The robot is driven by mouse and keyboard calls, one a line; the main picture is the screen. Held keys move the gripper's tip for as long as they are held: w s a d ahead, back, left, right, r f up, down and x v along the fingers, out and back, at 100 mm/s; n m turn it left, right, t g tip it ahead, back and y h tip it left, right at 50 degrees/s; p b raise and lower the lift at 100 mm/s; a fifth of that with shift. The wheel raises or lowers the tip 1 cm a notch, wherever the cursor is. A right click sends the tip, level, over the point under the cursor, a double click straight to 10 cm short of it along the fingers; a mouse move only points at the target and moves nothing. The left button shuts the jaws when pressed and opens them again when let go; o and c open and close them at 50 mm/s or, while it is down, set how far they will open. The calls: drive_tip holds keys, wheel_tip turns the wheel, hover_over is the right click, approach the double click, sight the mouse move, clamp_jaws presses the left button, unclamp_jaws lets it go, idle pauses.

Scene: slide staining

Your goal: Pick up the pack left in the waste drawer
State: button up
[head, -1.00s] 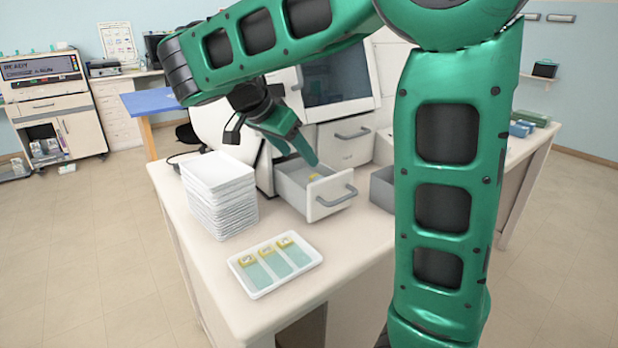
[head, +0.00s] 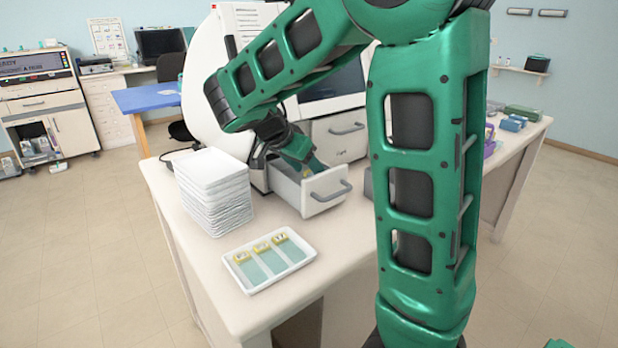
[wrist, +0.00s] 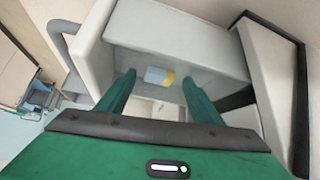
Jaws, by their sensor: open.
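The waste drawer (head: 325,194) is pulled out of the white machine on the bench, with a grey handle on its front. In the wrist view the pack (wrist: 157,76), small and pale blue-white with a yellow end, lies on the floor of the drawer (wrist: 185,45). My gripper (wrist: 158,79) is open and empty, its two green fingers pointing into the drawer on either side of the pack in the picture. I cannot tell how far above it they are. In the head view my gripper (head: 307,163) reaches into the drawer and mostly hides the pack.
A stack of white trays (head: 214,190) stands left of the drawer. A white tray (head: 250,290) with several yellow-ended slides lies in front. A closed drawer (head: 338,133) sits above and behind. The bench right of the tray is partly clear.

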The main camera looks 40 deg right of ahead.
drive_tip(key=c, duration=1.1)
drive_tip(key=shift+c, duration=0.2)
